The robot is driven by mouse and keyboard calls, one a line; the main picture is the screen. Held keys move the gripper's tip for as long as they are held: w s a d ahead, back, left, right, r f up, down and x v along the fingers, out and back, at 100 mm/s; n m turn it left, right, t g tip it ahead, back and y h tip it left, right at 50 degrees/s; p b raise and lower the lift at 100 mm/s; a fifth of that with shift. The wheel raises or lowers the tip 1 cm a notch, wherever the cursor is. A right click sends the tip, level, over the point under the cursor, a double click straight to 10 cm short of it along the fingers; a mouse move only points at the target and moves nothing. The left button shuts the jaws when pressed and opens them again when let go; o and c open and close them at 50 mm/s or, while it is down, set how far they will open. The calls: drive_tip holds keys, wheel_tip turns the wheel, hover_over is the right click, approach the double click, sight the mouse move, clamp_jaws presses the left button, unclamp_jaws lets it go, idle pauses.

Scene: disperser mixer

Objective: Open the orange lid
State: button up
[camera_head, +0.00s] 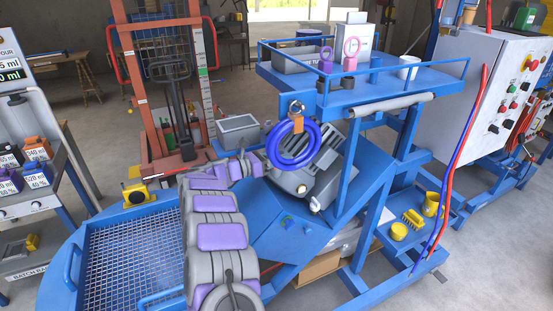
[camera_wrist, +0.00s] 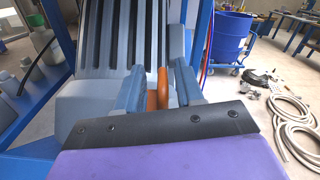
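In the wrist view, an orange part (camera_wrist: 163,88) stands upright between the two fingers of my gripper (camera_wrist: 160,80). It looks like a handle or edge of the orange lid; the rest of the lid is hidden behind my gripper. The grey-blue fingers are apart, one on each side of the orange part. I see no clear grip on it. Grey ribbed housing (camera_wrist: 125,35) lies just beyond. In the head view, my gripper (camera_head: 265,164) is beside the grey finned motor housing (camera_head: 318,165), and no orange lid can be made out there.
A blue railed shelf (camera_head: 370,88) is above right. A blue mesh tray (camera_head: 135,255) is at left.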

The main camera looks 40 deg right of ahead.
drive_tip(key=shift+d, duration=0.2)
drive_tip(key=shift+a+r, duration=0.2)
drive_tip(key=shift+a, duration=0.8)
drive_tip(key=c, duration=0.3)
drive_tip(key=shift+w+f, duration=0.1)
drive_tip(key=c, duration=0.3)
drive_tip(key=shift+d, duration=0.3)
clamp_jaws()
